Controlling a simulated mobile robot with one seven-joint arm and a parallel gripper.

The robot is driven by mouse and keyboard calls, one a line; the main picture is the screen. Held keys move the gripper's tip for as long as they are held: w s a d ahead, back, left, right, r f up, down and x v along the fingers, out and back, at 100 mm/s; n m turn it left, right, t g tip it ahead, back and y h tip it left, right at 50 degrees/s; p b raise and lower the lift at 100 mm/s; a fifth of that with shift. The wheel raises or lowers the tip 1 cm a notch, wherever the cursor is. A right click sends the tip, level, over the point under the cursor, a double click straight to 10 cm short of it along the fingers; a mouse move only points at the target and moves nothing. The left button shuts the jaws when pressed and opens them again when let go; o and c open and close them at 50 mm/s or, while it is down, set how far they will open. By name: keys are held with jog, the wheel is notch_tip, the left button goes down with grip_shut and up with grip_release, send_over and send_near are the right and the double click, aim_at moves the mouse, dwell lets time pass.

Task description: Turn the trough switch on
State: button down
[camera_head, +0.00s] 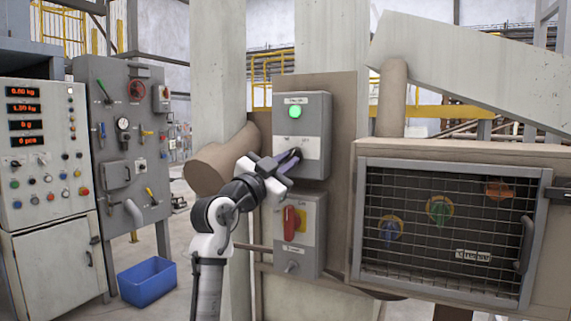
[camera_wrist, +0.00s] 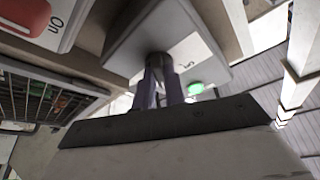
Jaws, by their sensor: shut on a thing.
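A grey switch box (camera_head: 302,112) hangs on the brown post, with a lit green lamp (camera_head: 295,111) at its top. Its lettering is too small to read, so I cannot tell by name whether it is the trough switch. A dark rotary knob (camera_wrist: 159,60) stands out from its front. My gripper (camera_head: 293,156) is at the lower part of this box, its fingers shut on the knob. The wrist view shows one finger on each side of the knob. The fingers partly hide the knob in the head view, and its setting is unclear.
Just below is a second grey box (camera_head: 312,240) with a red handle (camera_head: 291,219) on a yellow plate. A mesh-fronted cabinet (camera_head: 440,163) stands to the right. Control panels and a blue bin (camera_head: 147,284) are at the left. A brown pipe (camera_head: 215,167) passes behind my arm.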

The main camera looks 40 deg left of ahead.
jog(key=c, duration=1.5)
grip_release()
jog(key=shift+o, duration=0.2)
jog(key=b+v, duration=0.2)
jog(key=v, duration=1.1)
jog(key=shift+s+f, duration=0.2)
jog(key=shift+s, duration=0.15)
